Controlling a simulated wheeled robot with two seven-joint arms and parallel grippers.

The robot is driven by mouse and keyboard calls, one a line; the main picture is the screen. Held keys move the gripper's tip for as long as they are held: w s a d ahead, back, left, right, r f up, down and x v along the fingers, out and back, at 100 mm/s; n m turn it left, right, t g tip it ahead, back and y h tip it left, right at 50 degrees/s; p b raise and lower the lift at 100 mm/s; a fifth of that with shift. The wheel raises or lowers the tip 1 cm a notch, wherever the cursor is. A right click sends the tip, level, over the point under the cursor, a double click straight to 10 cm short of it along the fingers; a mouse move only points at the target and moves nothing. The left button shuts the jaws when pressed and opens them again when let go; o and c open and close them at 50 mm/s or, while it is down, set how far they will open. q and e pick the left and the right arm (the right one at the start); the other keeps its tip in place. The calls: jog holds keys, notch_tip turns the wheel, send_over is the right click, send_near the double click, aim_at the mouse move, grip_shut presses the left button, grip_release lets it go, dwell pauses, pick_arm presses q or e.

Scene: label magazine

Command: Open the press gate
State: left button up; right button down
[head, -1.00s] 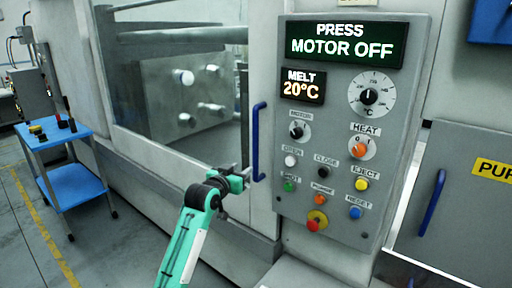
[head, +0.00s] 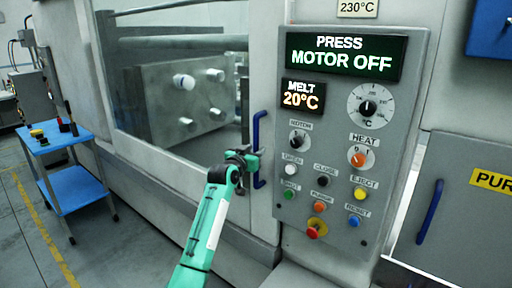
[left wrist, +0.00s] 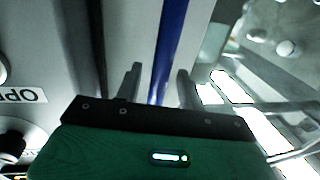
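The press gate (head: 185,172) is a grey sliding door with a large window, and it looks closed against the control panel column. Its blue vertical handle (head: 256,132) is on the gate's right edge. My left gripper (head: 257,162) is at the lower half of this handle. In the left wrist view, the blue handle (left wrist: 171,45) runs between the two fingers of my left gripper (left wrist: 158,85). The fingers stand apart, with a gap visible on each side of the bar. My right gripper is not in view.
The control panel (head: 338,210) with buttons and knobs is just right of the handle, and its display (head: 344,55) reads MOTOR OFF. A blue cart (head: 72,188) stands at the left on open floor. A purge cover with a blue handle (head: 430,212) is at the right.

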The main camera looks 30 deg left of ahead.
pick_arm(q)
jog(key=shift+w+a, duration=0.1)
jog(key=shift+w, duration=0.75)
grip_shut()
jog(key=shift+a, duration=0.1)
